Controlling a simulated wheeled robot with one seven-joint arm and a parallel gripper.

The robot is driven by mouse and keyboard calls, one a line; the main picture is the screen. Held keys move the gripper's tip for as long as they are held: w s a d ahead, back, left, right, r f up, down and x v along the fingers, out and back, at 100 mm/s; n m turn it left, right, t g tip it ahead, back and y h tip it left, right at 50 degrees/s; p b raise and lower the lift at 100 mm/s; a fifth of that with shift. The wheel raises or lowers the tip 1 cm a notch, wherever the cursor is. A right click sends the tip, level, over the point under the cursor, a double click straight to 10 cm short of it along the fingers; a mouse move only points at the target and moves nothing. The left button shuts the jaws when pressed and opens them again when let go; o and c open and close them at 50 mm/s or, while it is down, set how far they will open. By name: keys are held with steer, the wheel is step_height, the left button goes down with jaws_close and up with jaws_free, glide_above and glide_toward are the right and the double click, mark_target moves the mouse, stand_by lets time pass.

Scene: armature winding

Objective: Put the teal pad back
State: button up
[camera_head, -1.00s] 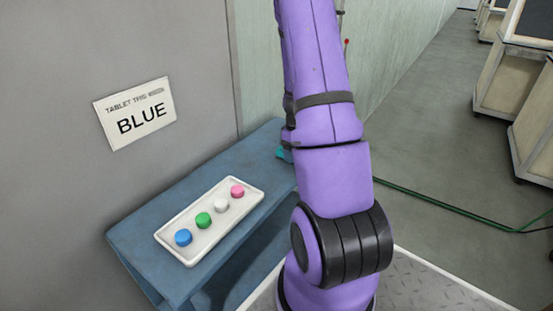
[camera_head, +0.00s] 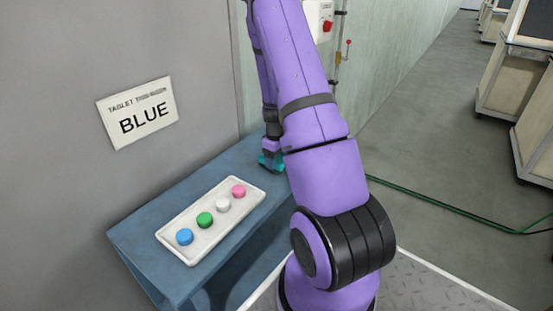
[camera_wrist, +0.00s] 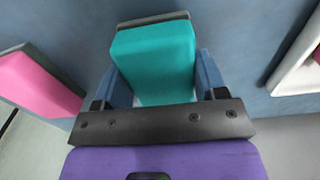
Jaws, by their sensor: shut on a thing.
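The teal pad (camera_wrist: 155,62) is a block between the two fingers of my gripper (camera_wrist: 160,88) in the wrist view. The gripper is shut on it. A dark grey strip shows along the pad's far end. In the head view, my gripper (camera_head: 269,150) points down over the far end of the blue table, with the teal pad (camera_head: 265,162) at its tips. I cannot tell whether the pad touches the tabletop. My arm hides the table's right end in the head view.
A white tray (camera_head: 197,249) with blue, green, white and pink tablets lies on the blue table (camera_head: 140,232). A sign reading BLUE (camera_head: 138,113) hangs on the wall behind. A pink block (camera_wrist: 42,85) shows at the left in the wrist view.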

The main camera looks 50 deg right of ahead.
steer(key=shift+f, duration=0.1)
steer(key=o, duration=0.9)
steer(key=shift+c, duration=0.2)
step_height(320, 180, up, 12)
steer(key=a+r+t, duration=0.1)
steer(key=a+r, duration=0.8)
steer(key=r, duration=0.1)
steer(key=s+a+r+t, duration=0.1)
steer(key=s+a+r, duration=0.3)
steer(key=a+r, duration=0.3)
steer(key=s+a+r+t, duration=0.2)
steer(key=s+a+r, duration=0.3)
steer(key=a, duration=0.4)
steer(key=s+a+r+t, duration=0.1)
steer(key=s+a+r, duration=0.2)
steer(key=s+a, duration=0.3)
steer(key=shift+s+r+m, duration=0.35)
steer(key=shift+s+m, duration=0.05)
steer(key=shift+s, duration=1.1)
